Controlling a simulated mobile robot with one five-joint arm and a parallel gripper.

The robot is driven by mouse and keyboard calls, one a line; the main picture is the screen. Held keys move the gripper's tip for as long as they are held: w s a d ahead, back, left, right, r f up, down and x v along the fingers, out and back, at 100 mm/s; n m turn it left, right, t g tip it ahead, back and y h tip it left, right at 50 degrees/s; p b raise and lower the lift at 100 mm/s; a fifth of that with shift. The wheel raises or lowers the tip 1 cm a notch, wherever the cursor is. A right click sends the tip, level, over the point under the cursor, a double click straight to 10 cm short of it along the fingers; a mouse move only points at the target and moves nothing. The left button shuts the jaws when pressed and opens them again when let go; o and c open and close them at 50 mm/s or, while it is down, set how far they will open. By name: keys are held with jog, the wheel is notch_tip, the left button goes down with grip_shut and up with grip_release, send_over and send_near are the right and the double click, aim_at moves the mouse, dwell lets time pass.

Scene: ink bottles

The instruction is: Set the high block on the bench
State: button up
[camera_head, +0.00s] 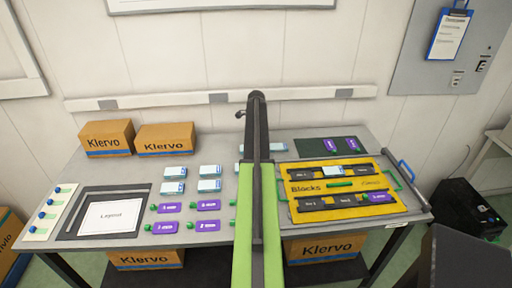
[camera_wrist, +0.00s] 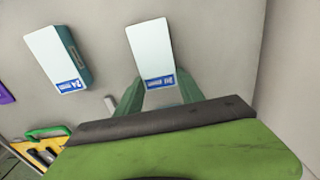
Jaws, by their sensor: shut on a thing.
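In the wrist view my gripper (camera_wrist: 158,88) is shut on a white block (camera_wrist: 150,48) with a blue label, its green fingers on either side. I cannot read the label surely, nor tell whether the block touches the bench. A second white block (camera_wrist: 56,55) with a blue label is to its left, apart from it. In the head view my arm runs up the middle and hides my gripper. Pale block parts show left (camera_head: 242,148) and right (camera_head: 278,147) of the arm. The grey bench (camera_head: 225,130) lies below.
A yellow Blocks tray (camera_head: 300,201) is right of my arm, with a dark mat (camera_head: 302,146) behind it. Several white blocks (camera_head: 210,171) and purple blocks (camera_head: 208,205) stand on the left. A layout sheet (camera_head: 110,215) and Klervo boxes (camera_head: 166,138) are further left.

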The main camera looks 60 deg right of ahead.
jog(key=o, duration=1.4)
jog(key=shift+o, duration=0.2)
notch_tip(320, 180, up, 12)
jog(key=p, duration=1.2)
jog(key=shift+r, duration=0.1)
